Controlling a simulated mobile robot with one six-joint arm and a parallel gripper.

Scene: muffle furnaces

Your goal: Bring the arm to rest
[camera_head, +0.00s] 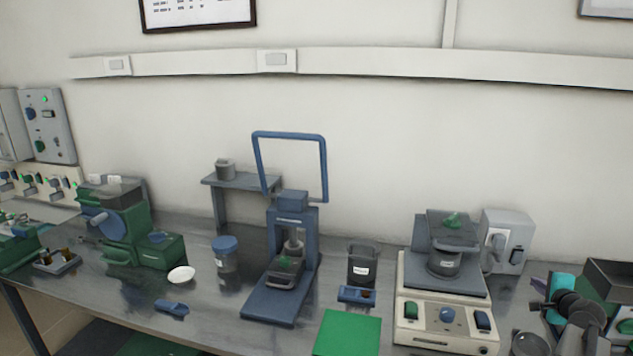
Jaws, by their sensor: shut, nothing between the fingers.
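My gripper cannot be made out in the head view. Dark grey rounded parts (580,308) at the lower right edge may be part of my arm, but I cannot tell for sure. No fingertips show there. Nothing in the frame shows an object being carried.
A grey bench (120,292) runs along the wall. On it stand a green machine (155,250), a blue-lidded jar (226,258), a blue press-like frame (280,305), a green mat (347,333) and a cream hotplate-like unit (412,335). The right end is crowded. Space above the bench is mostly clear.

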